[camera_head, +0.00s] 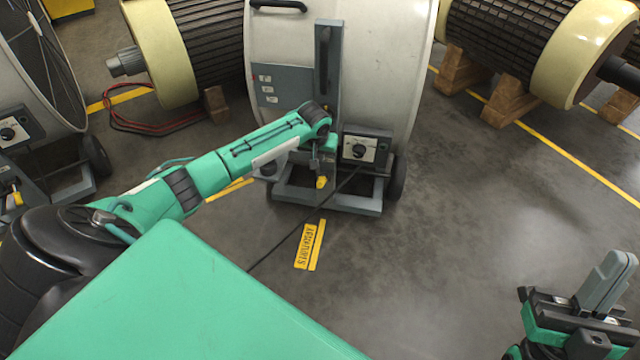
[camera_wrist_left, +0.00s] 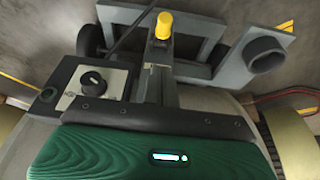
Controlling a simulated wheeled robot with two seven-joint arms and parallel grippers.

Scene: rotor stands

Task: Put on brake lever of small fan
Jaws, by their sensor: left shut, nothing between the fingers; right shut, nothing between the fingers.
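A fan with a large pale drum (camera_head: 380,75) on a grey wheeled frame stands in the middle of the head view. Its lever with a yellow tip (camera_head: 321,183) is low at the front; the tip also shows in the left wrist view (camera_wrist_left: 164,25). My left gripper (camera_head: 316,162) points down at the fan's front, just above the yellow tip. Its closed fingers (camera_wrist_left: 157,72) hold nothing; I cannot tell whether they touch the lever, whose lower part is hidden. My right gripper (camera_head: 610,275) is shut and empty at the lower right, away from the fan.
A control box with a black knob (camera_head: 358,151) sits just right of my left gripper and shows in the wrist view (camera_wrist_left: 92,82). Another fan (camera_head: 35,85) stands at the left edge. Rotors (camera_head: 205,45) lie behind. A dark cable (camera_head: 300,225) crosses the floor; the floor at right is clear.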

